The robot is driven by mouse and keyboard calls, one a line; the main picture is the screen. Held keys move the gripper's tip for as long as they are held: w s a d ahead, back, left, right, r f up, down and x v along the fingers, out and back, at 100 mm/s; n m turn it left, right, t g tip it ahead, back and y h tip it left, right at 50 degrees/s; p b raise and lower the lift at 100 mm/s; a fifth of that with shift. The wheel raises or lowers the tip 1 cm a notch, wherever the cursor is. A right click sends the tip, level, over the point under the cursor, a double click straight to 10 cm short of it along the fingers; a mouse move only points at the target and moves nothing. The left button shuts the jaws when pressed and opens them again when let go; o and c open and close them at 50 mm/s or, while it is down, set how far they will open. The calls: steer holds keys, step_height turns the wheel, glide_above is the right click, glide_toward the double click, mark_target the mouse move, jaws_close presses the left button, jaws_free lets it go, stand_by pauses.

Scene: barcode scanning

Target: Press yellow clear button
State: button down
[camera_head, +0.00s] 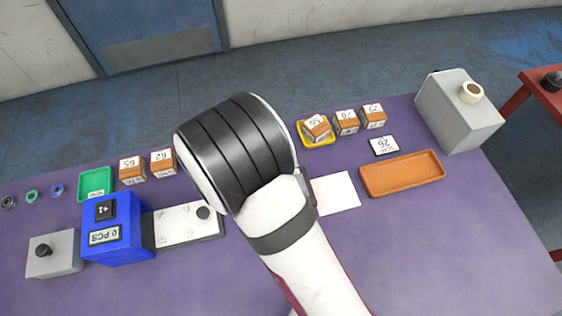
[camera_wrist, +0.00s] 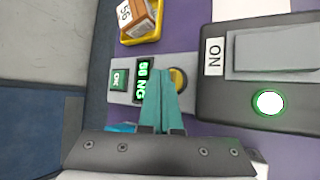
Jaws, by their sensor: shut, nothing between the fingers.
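The yellow button (camera_wrist: 178,79) sits on a grey panel (camera_wrist: 123,97) in the wrist view, partly hidden by my fingers. The same panel carries a green OK button (camera_wrist: 118,79) and a dark display (camera_wrist: 142,80) with green characters including "NG". My gripper (camera_wrist: 165,72) is shut and empty, its teal fingertips in front of the panel between the display and the yellow button. I cannot tell whether they touch the button. In the head view my arm hides the panel and my gripper.
A dark device (camera_wrist: 222,104) with an ON label and a lit green-white button (camera_wrist: 268,102) stands right of the panel. A yellow tray (camera_head: 329,139) holds a box (camera_head: 317,127). An orange tray (camera_head: 376,182) and a blue counter box (camera_head: 127,245) are on the purple table (camera_head: 440,240).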

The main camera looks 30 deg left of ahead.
steer(key=shift+f, duration=0.4)
steer(key=shift+f, duration=0.45)
stand_by(0.5)
steer(key=shift+r, duration=0.9)
steer(key=shift+r, duration=2.5)
